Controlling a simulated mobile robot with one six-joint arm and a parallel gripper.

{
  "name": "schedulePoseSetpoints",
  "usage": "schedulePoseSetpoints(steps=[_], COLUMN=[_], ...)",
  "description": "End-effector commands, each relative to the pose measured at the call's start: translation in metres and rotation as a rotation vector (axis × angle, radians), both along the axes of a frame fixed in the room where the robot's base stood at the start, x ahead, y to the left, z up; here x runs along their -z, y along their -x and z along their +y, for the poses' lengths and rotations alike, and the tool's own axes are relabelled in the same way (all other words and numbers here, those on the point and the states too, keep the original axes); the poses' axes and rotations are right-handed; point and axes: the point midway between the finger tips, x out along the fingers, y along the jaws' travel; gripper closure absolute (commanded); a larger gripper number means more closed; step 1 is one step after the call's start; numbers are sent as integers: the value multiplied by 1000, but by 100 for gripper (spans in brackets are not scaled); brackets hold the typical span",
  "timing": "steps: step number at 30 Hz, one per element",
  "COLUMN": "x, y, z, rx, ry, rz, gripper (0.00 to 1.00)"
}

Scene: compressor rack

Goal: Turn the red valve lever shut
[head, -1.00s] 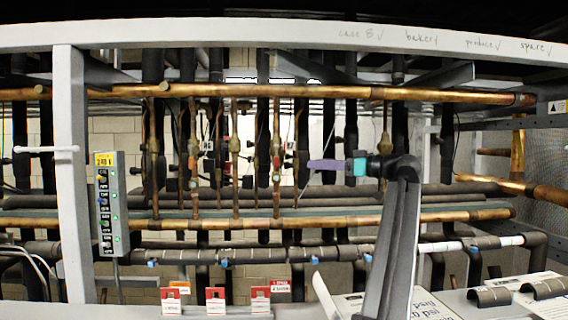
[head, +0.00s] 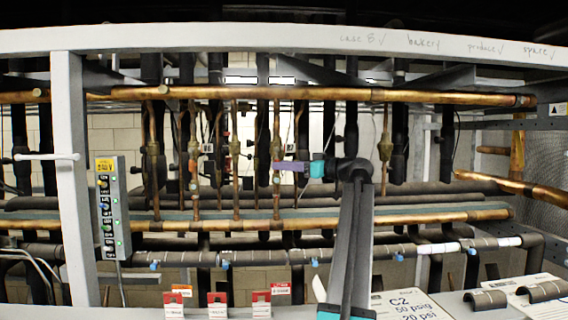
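My gripper (head: 279,166), with purple fingers and a teal section behind them, reaches in from the right at the height of the valves. Its fingertips overlap the thin copper riser (head: 277,203) near the small label "2". Small reddish parts show on the valve risers, one on the left riser (head: 193,165). They are too small to tell which is the red lever or how it is turned. Whether the fingers touch anything, and the gap between them, cannot be made out.
A copper pipe (head: 330,93) runs across above the risers, and another (head: 400,219) below. A grey post (head: 70,180) with a switch box (head: 112,208) stands at left. Red-and-white tags (head: 261,304) stand along the front edge. Dark pipes lie behind.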

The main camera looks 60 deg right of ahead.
Motion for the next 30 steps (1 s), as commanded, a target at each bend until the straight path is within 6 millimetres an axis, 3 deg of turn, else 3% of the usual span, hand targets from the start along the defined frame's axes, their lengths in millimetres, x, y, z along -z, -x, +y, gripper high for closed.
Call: schedulePoseSetpoints(steps=[12, 18, 30], x=[0, 0, 0], y=[-6, -6, -7], z=[0, 1, 0], rx=[0, 0, 2], ry=[0, 0, -4], rz=[0, 0, -8], gripper=[68, 100, 100])
